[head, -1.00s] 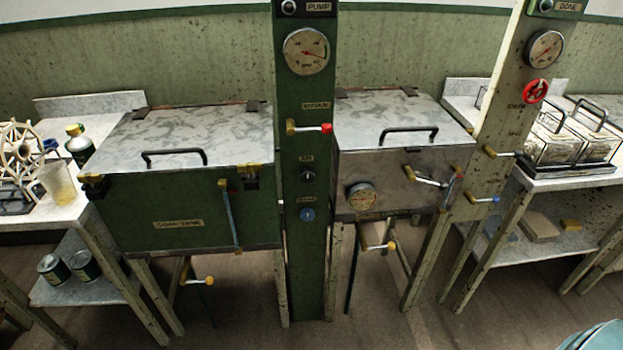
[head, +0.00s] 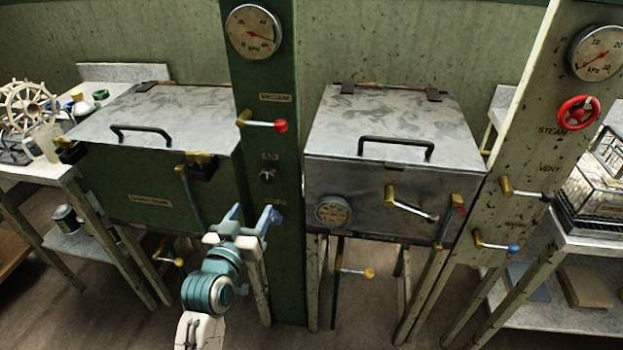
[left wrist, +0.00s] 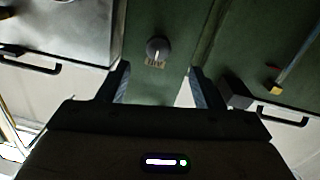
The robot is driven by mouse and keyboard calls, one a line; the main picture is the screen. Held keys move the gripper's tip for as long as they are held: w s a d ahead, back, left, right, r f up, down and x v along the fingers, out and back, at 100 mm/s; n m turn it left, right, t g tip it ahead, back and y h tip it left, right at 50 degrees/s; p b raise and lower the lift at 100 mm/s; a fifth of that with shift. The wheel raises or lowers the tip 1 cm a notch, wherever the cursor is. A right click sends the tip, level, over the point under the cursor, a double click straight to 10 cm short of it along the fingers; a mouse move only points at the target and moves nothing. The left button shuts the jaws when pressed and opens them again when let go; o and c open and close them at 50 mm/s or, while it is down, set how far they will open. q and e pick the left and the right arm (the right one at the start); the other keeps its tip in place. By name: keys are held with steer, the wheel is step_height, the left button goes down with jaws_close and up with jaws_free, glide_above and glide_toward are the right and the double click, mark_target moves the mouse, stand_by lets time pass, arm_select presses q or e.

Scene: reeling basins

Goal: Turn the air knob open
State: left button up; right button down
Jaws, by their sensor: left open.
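The air knob (head: 268,175) is a small dark round knob on the green column (head: 275,110), under a small label. In the left wrist view the air knob (left wrist: 158,47) shows upside down with its AIR label, between and beyond my fingertips. My left gripper (head: 251,217) is open, below the knob in the head view and apart from it. Its two fingers also show in the left wrist view (left wrist: 158,72) with nothing between them. My right gripper is not in view.
A red-tipped vacuum lever (head: 265,124) sticks out above the knob. The green soak tank (head: 150,195) stands left of the column, and a metal basin (head: 395,165) stands right. Levers with yellow fittings project from the basin and the right post (head: 515,120).

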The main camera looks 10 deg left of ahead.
mark_target(267, 179)
arm_select(q)
steer(key=w, duration=0.6)
steer(key=w+r+p, duration=0.1)
steer(key=w, duration=0.2)
steer(key=shift+w+d, duration=0.25)
steer(key=shift+d, duration=0.15)
steer(key=shift+w+f, duration=0.1)
steer(key=shift+w, duration=0.45)
steer(key=shift+d, duration=0.1)
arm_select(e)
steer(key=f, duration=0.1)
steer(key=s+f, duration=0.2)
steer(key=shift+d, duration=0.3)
arm_select(q)
steer(key=c, duration=1)
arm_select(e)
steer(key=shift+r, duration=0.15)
